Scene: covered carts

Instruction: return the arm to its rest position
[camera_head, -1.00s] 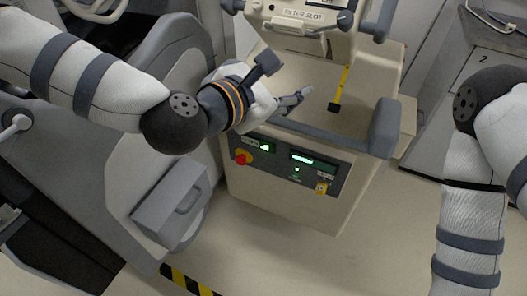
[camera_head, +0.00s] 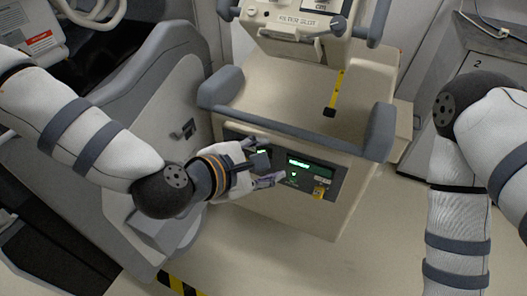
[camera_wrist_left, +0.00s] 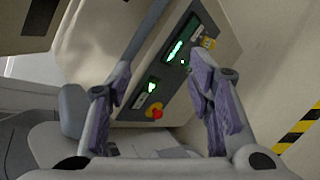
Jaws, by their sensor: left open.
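My left gripper (camera_head: 273,163) is in front of the cart's front panel in the head view, below the grey bumper. It is open and empty; the left wrist view shows its two purple-padded fingers (camera_wrist_left: 160,105) spread apart. The beige cart (camera_head: 262,215) stands beyond the fingers. Its dark control panel (camera_head: 333,172) has green lit displays, and the hand hides its left part. In the left wrist view a red knob (camera_wrist_left: 157,113) on a yellow base shows between the fingers. My right arm shows at the right of the head view, but its gripper is out of view.
A grey seat (camera_head: 165,85) stands left of the cart, close to my left arm. A yellow strap (camera_head: 336,92) hangs over the cart's tray. A grey cabinet (camera_head: 490,75) stands at the right. The floor (camera_head: 385,235) in front of the cart is clear.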

